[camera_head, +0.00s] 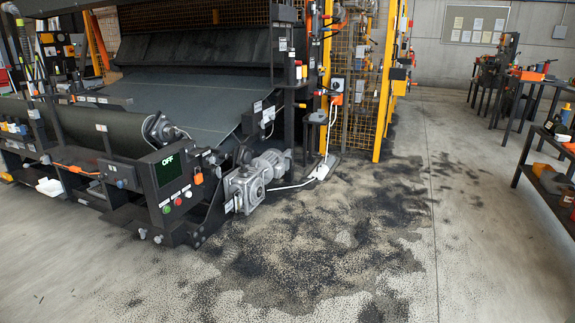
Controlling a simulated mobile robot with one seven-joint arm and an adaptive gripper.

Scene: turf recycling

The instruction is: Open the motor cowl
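A light grey motor (268,166) sits at the front right corner of the machine, low above the floor, joined to a squarish gearbox (242,188). The rounded end of the motor faces right and back. I cannot tell the cowl's edge from the rest of the housing at this size, nor whether it is open or shut. My gripper and arm are not in view.
Left of the motor is a control box (170,185) reading OFF, with coloured buttons. A white cable runs from the motor to a floor box (324,168). Dark granules (320,250) litter the floor. A yellow-framed guard (345,115) stands behind; a workbench (545,165) stands right.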

